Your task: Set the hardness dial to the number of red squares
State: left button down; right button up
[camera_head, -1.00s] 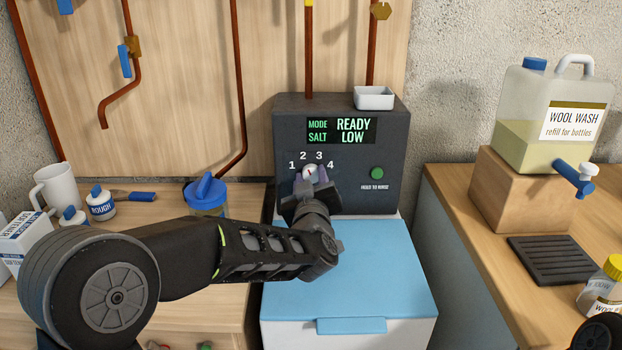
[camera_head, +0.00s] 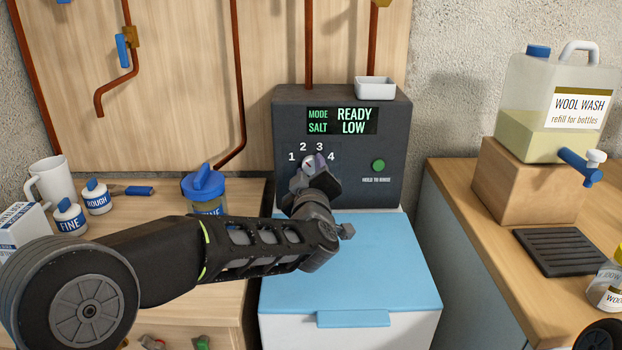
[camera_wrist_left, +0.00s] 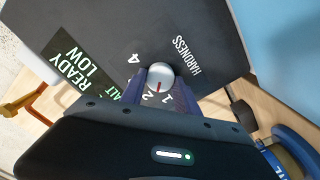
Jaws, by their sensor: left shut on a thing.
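The hardness dial (camera_head: 308,162) is a pale round knob on the dark control panel (camera_head: 290,205), with the numbers 1 to 4 around its upper side. My left gripper (camera_head: 313,168) is shut on the dial and partly covers it in the head view. The left wrist view shows the dial (camera_wrist_left: 160,75) between the fingers. Its red pointer line points about between 1 and 2; the number 3 is hidden there. The word HARDNESS shows beside the dial. I see no red squares. My right gripper is not in view.
The panel has a display (camera_head: 342,121) reading READY and LOW, and a green button (camera_head: 378,166). A blue lid (camera_head: 385,270) lies in front. A blue-capped jar (camera_head: 204,188) stands left of the panel.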

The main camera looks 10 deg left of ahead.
pick_arm(q)
jog(key=n+b, duration=0.2)
jog(key=n, duration=0.1)
jog(key=shift+f+b, duration=0.25)
jog(key=shift+b, duration=0.15)
jog(key=shift+r+n+b, duration=0.1)
jog(key=shift+n+b, duration=0.6)
jog(key=shift+n, duration=0.5)
jog(key=c, duration=0.9)
grip_release()
jog(key=shift+r, duration=0.1)
jog(key=shift+s, duration=0.15)
